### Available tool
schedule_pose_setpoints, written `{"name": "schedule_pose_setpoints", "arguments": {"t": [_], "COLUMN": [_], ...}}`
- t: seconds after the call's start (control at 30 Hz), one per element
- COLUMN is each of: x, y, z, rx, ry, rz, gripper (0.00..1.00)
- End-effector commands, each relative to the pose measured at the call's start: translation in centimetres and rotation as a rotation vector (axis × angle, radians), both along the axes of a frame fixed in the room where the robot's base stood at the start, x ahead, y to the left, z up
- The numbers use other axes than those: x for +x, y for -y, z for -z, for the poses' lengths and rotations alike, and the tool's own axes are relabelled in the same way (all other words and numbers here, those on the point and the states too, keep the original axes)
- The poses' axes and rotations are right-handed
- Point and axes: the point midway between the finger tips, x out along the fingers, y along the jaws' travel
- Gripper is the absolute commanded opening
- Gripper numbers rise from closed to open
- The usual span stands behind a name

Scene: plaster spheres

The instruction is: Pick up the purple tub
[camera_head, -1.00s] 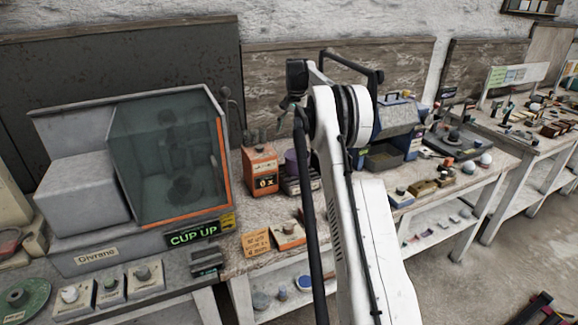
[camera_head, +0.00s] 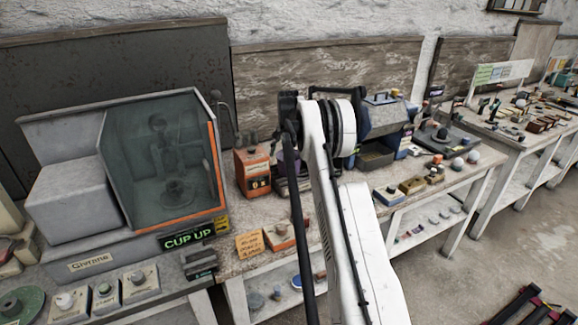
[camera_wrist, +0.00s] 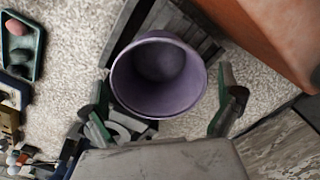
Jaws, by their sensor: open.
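The purple tub (camera_wrist: 160,104) stands upright in the middle of the wrist view, its open mouth facing the camera. A dark rounded shape shows inside it; I cannot tell whether that is a ball or the tub's floor. My gripper (camera_wrist: 163,84) is open, with one green-and-dark finger on each side of the tub. Gaps show between the fingers and the tub wall, so nothing is clasped. In the head view my arm hides most of the tub and the gripper's fingers.
An orange box (camera_head: 253,172) stands close beside the tub; it also fills the upper right of the wrist view (camera_wrist: 280,35). A glass-fronted grey machine (camera_head: 75,200) is at left. A blue-grey machine (camera_head: 384,115) stands to the right. A card and small control boxes line the bench front.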

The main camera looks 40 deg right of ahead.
Motion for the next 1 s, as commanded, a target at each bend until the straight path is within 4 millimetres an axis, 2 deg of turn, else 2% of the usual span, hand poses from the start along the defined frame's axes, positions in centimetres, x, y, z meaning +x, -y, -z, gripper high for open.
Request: {"name": "schedule_pose_setpoints", "arguments": {"t": [0.2, 0.47, 0.73, 0.9, 1.0], "x": [0.0, 0.0, 0.0, 0.0, 0.0], "y": [0.3, 0.2, 0.2, 0.2, 0.2], "z": [2.9, 3.4, 3.3, 3.3, 3.3], "rx": [0.000, 0.000, 0.000, 0.000, 0.000], "ry": [0.000, 0.000, 0.000, 0.000, 0.000], "rz": [0.000, 0.000, 0.000, 0.000, 0.000], "gripper": [1.00, 1.00, 0.64, 0.57, 0.57]}}
